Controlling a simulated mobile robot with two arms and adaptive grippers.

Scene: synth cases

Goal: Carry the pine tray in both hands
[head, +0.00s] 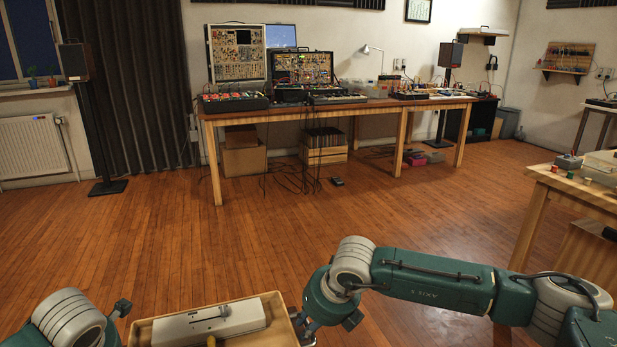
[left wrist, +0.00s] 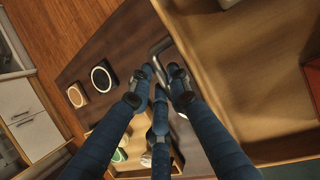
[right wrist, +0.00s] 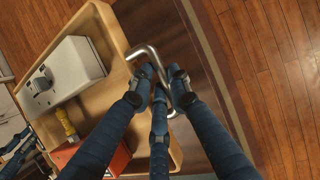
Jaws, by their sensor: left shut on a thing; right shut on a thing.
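The pine tray (head: 284,328) is at the bottom of the head view, cut off by the lower edge. A long pale grey device (head: 212,322) lies in it. The right wrist view shows the device (right wrist: 68,72), a yellow item (right wrist: 68,122) and an orange-red box (right wrist: 96,160) inside the tray (right wrist: 112,35). My right gripper (right wrist: 163,82) is shut on the metal handle (right wrist: 146,52) at the tray's end. My left gripper (left wrist: 160,85) is shut on the handle at the other end, beside the tray wall (left wrist: 235,75); its fingers partly hide that handle.
A long wooden bench (head: 340,108) with synth cases stands at the back wall. Another wooden table (head: 575,185) is at the right, near my right arm. The wooden floor (head: 300,230) between is mostly open. A dark surface (left wrist: 125,50) with small round things lies below my left gripper.

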